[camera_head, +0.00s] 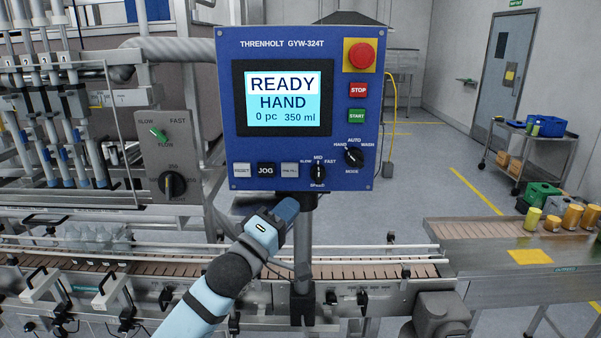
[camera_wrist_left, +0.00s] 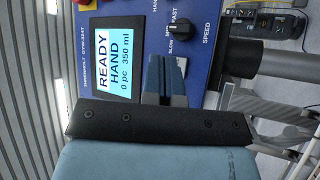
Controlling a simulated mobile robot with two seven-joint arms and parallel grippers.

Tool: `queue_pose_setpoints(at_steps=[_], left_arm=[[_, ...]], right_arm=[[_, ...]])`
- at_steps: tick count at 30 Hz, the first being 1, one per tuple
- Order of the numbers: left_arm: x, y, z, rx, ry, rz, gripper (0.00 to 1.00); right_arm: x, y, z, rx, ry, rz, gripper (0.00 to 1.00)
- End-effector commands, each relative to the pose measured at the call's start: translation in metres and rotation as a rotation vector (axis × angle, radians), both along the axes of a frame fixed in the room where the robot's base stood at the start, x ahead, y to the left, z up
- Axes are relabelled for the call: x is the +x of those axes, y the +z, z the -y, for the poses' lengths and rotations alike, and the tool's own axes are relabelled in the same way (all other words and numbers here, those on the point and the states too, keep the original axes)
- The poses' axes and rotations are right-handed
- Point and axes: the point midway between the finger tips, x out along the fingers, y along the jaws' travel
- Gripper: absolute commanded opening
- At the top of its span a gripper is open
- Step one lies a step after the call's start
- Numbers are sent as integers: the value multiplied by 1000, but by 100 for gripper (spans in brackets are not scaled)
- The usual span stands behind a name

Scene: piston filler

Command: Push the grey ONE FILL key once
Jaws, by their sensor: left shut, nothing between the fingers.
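The grey ONE FILL key (camera_head: 289,169) is on the lower row of the blue control panel (camera_head: 227,100), between the black JOG key (camera_head: 266,170) and the SPEED knob (camera_head: 317,173). My left gripper (camera_head: 288,205) is just below the panel's lower edge, under the key, and looks apart from it. In the wrist view the gripper's fingers (camera_wrist_left: 165,66) are shut and empty, in front of the panel. The screen (camera_head: 290,97) reads READY, HAND, 0 pc, 350 ml. My right gripper is not in view.
A red emergency button (camera_head: 361,55), a STOP key (camera_head: 358,90), a START key (camera_head: 357,116) and a MODE knob (camera_head: 353,156) are on the panel's right side. A post (camera_head: 303,245) carries the panel. A conveyor (camera_head: 375,270) with rails runs below.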

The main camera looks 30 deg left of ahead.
Motion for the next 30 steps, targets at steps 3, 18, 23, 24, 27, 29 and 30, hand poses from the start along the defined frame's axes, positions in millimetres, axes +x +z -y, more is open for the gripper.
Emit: queue_pose_setpoints(at_steps=[3,18,23,24,27,29,30], left_arm=[[0,15,-3,-40,-18,28,0],[3,19,-5,-52,-24,33,0],[17,18,-14,-50,-23,34,0],[22,18,-17,-49,-23,35,0],[35,18,-25,-49,-23,35,0],[42,18,-30,-48,-22,34,0],[47,18,-33,-49,-22,34,0]], right_arm=[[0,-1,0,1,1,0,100],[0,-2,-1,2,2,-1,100],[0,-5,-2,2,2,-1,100],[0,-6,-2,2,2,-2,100],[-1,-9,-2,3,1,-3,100],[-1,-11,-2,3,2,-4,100],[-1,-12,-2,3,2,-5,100]])
